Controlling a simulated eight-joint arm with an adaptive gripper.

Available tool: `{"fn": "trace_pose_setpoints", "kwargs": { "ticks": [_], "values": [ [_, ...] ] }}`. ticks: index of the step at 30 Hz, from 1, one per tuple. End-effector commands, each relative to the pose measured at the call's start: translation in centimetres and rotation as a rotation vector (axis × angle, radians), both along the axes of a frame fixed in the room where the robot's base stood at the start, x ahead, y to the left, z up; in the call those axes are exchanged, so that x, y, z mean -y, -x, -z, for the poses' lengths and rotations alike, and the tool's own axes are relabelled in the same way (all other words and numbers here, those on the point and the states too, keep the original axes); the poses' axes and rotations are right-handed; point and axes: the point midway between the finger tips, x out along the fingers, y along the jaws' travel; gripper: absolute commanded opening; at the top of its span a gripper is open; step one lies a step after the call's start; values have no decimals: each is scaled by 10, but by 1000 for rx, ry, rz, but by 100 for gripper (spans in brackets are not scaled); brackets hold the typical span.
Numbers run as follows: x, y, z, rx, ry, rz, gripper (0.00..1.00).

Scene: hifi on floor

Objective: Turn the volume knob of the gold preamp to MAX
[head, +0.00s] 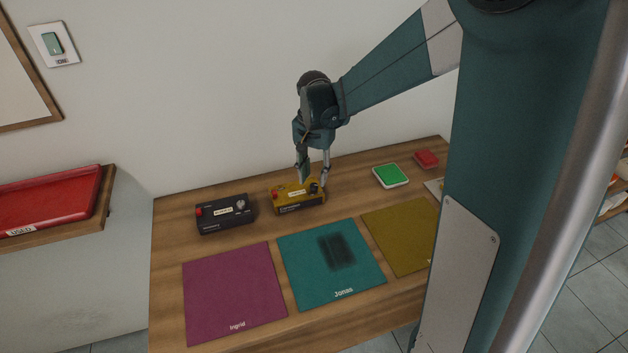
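The gold preamp (288,208) is a small box on the wooden table against the wall. It has a red part at its left end, a pale label on top and a dark knob (314,187) near its right end. My gripper (313,182) points down over the preamp from above. Its two fingers are spread, one left of the knob and one at its right. I cannot tell whether they touch the knob. The knob's pointer and scale marks are too small to read.
A black box (224,221) of similar shape stands left of the preamp. Magenta (232,293), teal (310,283) and mustard (400,243) mats lie in front. A green-topped item (390,176) and a small red item (426,159) lie to the right. A red tray (55,204) sits on a left shelf.

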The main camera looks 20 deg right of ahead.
Motion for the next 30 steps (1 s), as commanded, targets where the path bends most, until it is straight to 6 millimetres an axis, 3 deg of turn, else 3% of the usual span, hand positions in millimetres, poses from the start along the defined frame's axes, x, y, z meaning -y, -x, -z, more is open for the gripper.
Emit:
{"fn": "trace_pose_setpoints", "kwargs": {
  "ticks": [15, 21, 30],
  "values": [
    [0, 0, -74, 0, 0, 0, 31],
    [0, 0, -87, 0, 0, 0, 31],
    [0, 0, -90, 0, 0, 0, 31]
  ]
}}
